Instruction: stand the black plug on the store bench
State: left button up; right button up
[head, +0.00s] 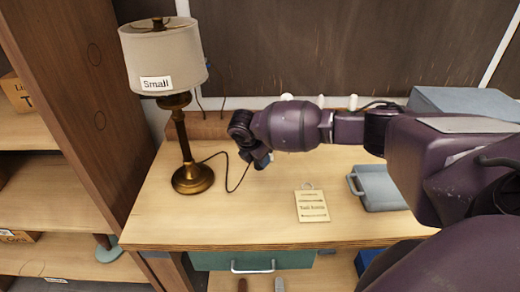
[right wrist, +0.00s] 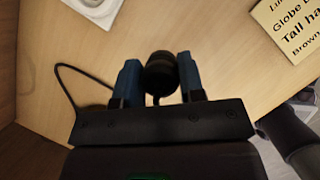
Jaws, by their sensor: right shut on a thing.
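The black plug (right wrist: 160,73) shows in the right wrist view, between the two blue fingers of my right gripper (right wrist: 159,80). The gripper is shut on it. In the head view my right gripper (head: 260,160) is over the back of the wooden bench (head: 165,228), to the right of the lamp; the plug cannot be made out there. A dark cord (head: 237,184) runs from the lamp base to the gripper, and it shows in the right wrist view too (right wrist: 70,88). I cannot tell the plug's height above the bench. My left gripper is not in view.
The brass lamp (head: 180,135), with a shade labelled "Small", stands at the bench's left. A printed card (head: 312,206) lies in the middle, left of a grey tray (head: 380,188). A grey-blue box (head: 462,102) is at back right. The front left of the bench is clear.

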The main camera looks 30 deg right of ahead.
jog(key=shift+s+a+p, duration=0.4)
jog(key=shift+s+p, duration=0.1)
jog(key=shift+p, duration=0.1)
jog(key=shift+s+a+f, duration=0.1)
jog(key=shift+s+a, duration=0.05)
jog(key=shift+s, duration=0.05)
jog(key=shift+s+a, duration=0.2)
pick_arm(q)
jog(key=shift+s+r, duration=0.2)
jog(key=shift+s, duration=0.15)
pick_arm(e)
jog(key=shift+s+a, duration=0.45)
jog(key=shift+s, duration=0.15)
jog(key=shift+f, duration=0.1)
pick_arm(q)
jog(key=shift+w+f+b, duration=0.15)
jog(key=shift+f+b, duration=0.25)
jog(key=shift+b, duration=0.2)
pick_arm(e)
jog(key=shift+f, duration=2.25)
jog(key=shift+f, duration=0.4)
jog(key=o, duration=1)
